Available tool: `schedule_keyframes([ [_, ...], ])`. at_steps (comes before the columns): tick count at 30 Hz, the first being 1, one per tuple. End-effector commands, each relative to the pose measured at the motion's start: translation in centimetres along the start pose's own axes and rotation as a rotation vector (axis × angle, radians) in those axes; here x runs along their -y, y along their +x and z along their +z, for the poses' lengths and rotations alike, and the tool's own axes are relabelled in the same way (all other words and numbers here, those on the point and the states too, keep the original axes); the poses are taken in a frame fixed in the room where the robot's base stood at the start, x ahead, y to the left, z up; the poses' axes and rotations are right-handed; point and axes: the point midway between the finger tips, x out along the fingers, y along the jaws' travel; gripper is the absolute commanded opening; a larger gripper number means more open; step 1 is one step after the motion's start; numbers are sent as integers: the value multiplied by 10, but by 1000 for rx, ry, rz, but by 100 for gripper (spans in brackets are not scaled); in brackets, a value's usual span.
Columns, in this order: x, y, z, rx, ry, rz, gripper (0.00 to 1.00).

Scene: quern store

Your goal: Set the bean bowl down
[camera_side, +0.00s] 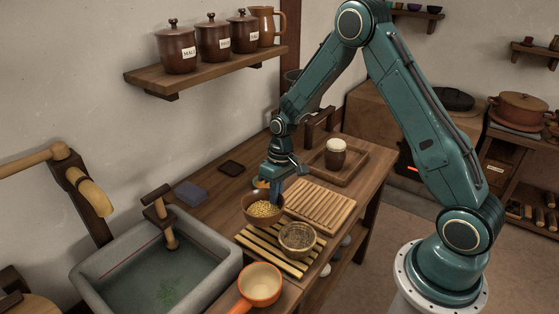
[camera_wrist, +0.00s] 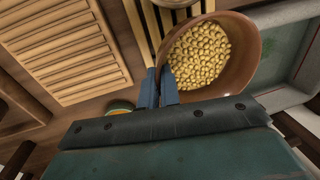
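The bean bowl (camera_side: 256,218) is brown, full of yellow beans, and looks about level. In the wrist view the bowl (camera_wrist: 244,70) fills the upper right. My gripper (camera_side: 276,190) is at its back right edge. In the wrist view the gripper's (camera_wrist: 159,84) two fingers are close together with the bowl's wall pinched between them. The bowl is at the back end of a slatted wooden rack (camera_side: 262,262). I cannot tell whether its base touches anything; its underside is hidden.
A bowl of dark contents (camera_side: 297,237) stands on the rack's right side. A ribbed board (camera_side: 325,205) lies behind it. An orange-handled pan (camera_side: 260,284) is in front and a stone sink (camera_side: 225,262) is at left. A small yellow-green bowl (camera_wrist: 120,107) is close by my gripper.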

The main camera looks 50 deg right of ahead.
Motion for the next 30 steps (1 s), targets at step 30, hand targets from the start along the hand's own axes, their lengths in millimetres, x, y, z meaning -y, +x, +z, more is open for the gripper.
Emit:
schedule_keyframes([
  [30, -7, 44, 0, -1, 0, 0, 0],
])
